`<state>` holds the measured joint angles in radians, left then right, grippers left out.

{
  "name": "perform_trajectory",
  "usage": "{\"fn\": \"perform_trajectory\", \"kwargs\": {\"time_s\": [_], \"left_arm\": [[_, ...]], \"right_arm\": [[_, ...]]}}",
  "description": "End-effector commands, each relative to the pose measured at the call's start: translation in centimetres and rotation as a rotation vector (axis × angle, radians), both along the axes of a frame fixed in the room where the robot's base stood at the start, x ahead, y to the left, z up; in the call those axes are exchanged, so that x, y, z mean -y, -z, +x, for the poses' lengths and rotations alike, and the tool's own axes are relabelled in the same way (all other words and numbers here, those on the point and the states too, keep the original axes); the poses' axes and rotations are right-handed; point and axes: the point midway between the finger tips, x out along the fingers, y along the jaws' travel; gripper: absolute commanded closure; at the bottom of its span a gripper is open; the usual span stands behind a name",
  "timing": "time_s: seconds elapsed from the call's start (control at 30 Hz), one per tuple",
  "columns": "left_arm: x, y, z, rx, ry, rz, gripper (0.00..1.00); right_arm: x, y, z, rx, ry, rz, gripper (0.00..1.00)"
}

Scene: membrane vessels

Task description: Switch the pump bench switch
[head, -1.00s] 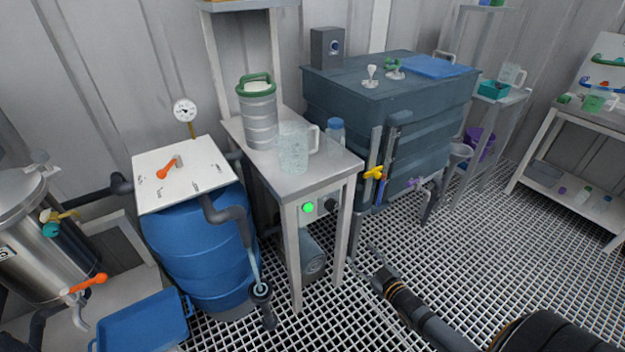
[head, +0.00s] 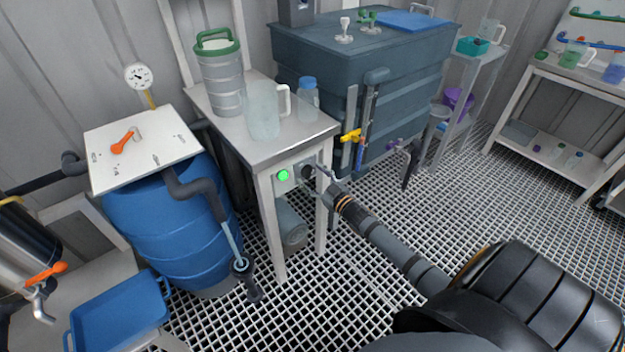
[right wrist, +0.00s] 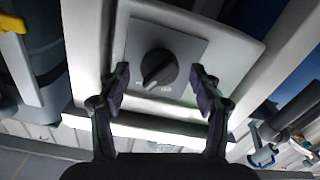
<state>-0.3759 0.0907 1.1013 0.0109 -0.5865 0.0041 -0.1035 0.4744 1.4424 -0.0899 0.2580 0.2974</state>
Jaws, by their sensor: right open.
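The pump bench switch is a dark round knob (right wrist: 158,69) on a grey plate (right wrist: 185,42), set in the panel under the bench top. In the head view the knob (head: 308,171) sits right of a lit green lamp (head: 283,175). My right gripper (head: 318,178) is at the panel, in front of the knob. In the right wrist view its open fingers (right wrist: 160,88) stand on either side of the knob, apart from it, with nothing between them but the knob beyond. The knob's pointer is tilted toward the lower left; the plate's markings are too small to read surely. My left gripper is not in view.
The bench top (head: 225,133) carries a clear jug (head: 263,110), a blue-capped bottle (head: 308,100) and a green-handled canister (head: 220,70). A bench leg (head: 326,210) stands close to my right gripper. A blue drum (head: 165,225) is at left; a dark tank (head: 400,75) is behind. Grated floor (head: 440,210) is open at right.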

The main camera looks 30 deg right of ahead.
Motion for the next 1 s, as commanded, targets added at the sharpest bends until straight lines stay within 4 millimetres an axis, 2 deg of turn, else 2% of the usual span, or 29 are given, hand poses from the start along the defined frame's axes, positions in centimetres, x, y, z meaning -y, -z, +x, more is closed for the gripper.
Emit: {"fn": "perform_trajectory", "kwargs": {"time_s": [0.27,0.7,1.0], "left_arm": [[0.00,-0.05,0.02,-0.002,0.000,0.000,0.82],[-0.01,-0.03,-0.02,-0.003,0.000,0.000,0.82],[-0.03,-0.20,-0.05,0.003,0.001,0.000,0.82]], "right_arm": [[-0.02,-0.04,0.29,-0.001,0.000,0.000,0.35],[-0.03,-0.01,0.26,-0.001,0.000,0.000,0.90],[-0.04,-0.07,0.25,0.003,0.000,-0.046,0.90]]}}
